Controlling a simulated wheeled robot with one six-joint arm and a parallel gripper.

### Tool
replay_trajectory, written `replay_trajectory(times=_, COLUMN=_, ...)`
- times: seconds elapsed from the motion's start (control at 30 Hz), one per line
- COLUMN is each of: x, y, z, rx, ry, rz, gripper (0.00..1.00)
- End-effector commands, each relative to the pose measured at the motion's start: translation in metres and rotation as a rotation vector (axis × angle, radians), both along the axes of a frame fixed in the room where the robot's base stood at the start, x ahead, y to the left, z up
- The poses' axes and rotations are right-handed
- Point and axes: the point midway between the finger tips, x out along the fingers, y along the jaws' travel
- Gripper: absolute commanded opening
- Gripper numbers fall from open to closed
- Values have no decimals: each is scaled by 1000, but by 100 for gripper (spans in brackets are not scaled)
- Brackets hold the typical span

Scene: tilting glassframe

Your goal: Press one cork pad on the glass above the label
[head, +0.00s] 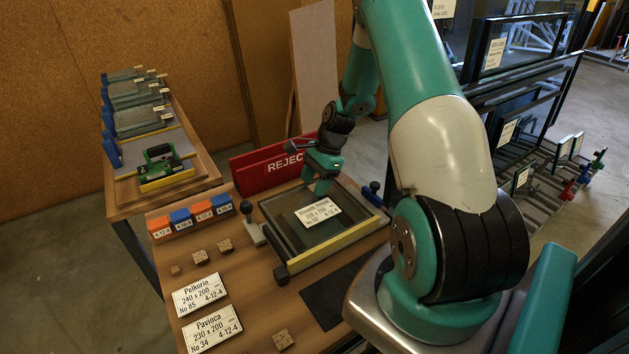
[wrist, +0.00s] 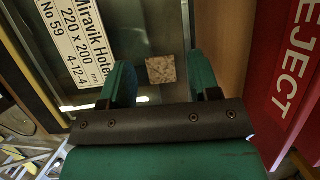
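The glass pane (head: 290,232) lies in the tilting frame on the bench, with a white label (head: 318,212) on it. The label also shows in the wrist view (wrist: 82,40). One square cork pad (wrist: 160,69) appears to lie on the glass, beside the label's top text line and apart from it. My gripper (head: 320,186) is over the far part of the glass; it hides the pad in the head view. In the wrist view my gripper (wrist: 162,85) is open, its fingers on either side of the pad with gaps to it.
Several loose cork pads (head: 200,257) lie on the bench left of the frame, near two printed cards (head: 200,294). A red REJECT bin (head: 275,166) stands close behind the frame, beside my gripper. Orange and blue blocks (head: 181,219) line the left. A dark mat (head: 335,292) lies in front.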

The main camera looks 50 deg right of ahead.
Motion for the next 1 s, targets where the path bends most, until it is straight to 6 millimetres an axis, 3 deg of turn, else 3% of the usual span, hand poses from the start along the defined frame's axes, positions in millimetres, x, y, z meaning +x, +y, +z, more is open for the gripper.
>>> replay_trajectory(times=0.23, x=0, y=-1, z=1, rx=0, ry=1, rz=-1, gripper=57)
replay_trajectory(times=0.37, x=-1, y=-6, z=12, rx=-1, ry=0, rz=-1, gripper=57)
replay_trajectory(times=0.8, x=-13, y=-46, z=111, rx=-4, ry=-4, rz=-2, gripper=57)
replay_trajectory(times=1.0, x=-17, y=-59, z=145, rx=-1, ry=-1, rz=-2, gripper=57)
